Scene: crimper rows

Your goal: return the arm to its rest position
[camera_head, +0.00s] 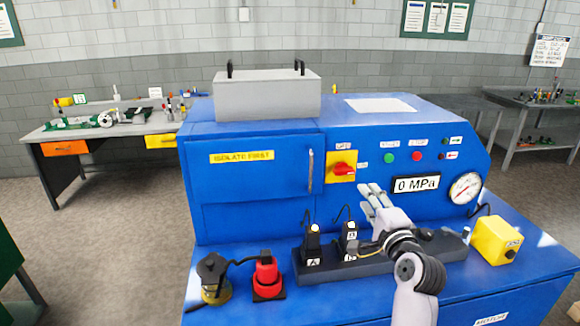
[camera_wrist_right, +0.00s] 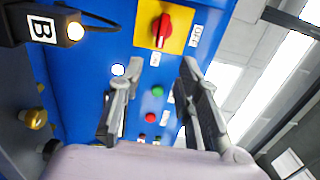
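My right gripper (camera_head: 371,190) is in front of the blue machine's panel, above the dark rail, with its fingers pointing up and away. In the right wrist view its two fingers (camera_wrist_right: 161,68) stand apart with nothing between them, so it is open and empty. My right arm (camera_head: 415,275) comes up from the bottom edge and hides part of the rail. My left gripper is in neither view.
The blue machine (camera_head: 250,180) has a red switch (camera_head: 344,169) and a gauge (camera_head: 465,188). Black blocks A (camera_head: 312,245) and B (camera_head: 350,237) stand on the rail (camera_head: 325,270). A red device (camera_head: 267,274) is left, a yellow box (camera_head: 496,240) right.

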